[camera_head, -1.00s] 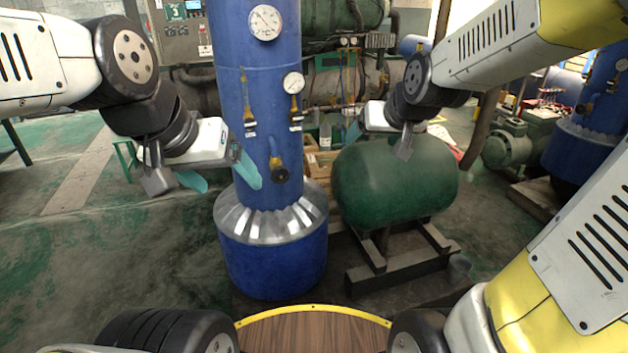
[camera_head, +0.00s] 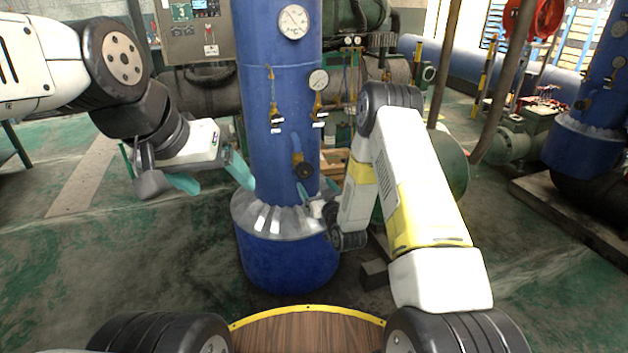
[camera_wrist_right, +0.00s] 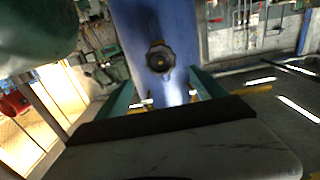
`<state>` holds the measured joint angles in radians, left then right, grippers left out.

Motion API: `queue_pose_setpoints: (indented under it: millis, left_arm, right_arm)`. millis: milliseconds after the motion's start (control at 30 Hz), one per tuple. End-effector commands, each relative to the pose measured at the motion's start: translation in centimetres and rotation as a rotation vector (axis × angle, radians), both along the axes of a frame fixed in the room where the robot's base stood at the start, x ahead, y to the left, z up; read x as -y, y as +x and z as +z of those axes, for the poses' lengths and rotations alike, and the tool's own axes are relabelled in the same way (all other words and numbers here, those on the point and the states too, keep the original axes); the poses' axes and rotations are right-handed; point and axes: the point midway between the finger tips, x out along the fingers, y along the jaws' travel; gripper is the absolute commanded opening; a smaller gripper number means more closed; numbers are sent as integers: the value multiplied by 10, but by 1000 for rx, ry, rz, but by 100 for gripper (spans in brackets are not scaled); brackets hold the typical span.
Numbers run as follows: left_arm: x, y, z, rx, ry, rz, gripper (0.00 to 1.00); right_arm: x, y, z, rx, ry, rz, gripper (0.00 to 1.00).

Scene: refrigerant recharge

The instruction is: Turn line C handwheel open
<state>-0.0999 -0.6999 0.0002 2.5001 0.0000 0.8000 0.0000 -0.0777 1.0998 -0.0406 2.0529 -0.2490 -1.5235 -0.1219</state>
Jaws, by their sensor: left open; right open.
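A dark round handwheel (camera_head: 304,170) sits on a brass valve low on the front of the blue column (camera_head: 281,60). No line letter is readable on it. In the right wrist view the handwheel (camera_wrist_right: 161,58) faces the camera, framed between and beyond my right gripper's teal fingers (camera_wrist_right: 163,84). My right gripper (camera_head: 317,192) is open just below and right of the handwheel in the head view, partly hidden by its own arm, with nothing visible between its fingers. My left gripper (camera_head: 212,178) is open and empty, left of the column.
Two smaller brass valves (camera_head: 275,112) (camera_head: 317,108) and two gauges (camera_head: 293,21) (camera_head: 318,80) are higher on the column. A green tank (camera_head: 452,165) stands right, mostly behind my right arm. A grey control panel (camera_head: 195,35) is behind. Floor at left is clear.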

Motion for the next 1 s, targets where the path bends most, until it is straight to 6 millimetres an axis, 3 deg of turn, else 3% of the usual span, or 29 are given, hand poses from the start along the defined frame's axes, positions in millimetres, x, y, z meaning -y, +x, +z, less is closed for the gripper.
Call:
queue_pose_setpoints:
  millis: [267,967,1000]
  left_arm:
    - [0,0,0,0,0,0,80]
    - [0,0,0,0,0,0,80]
    - [0,0,0,0,0,0,80]
  right_arm:
    - [-5,7,-6,21,8,2,80]
    - [-31,86,-6,19,7,1,80]
    - [-30,86,-7,17,7,1,74]
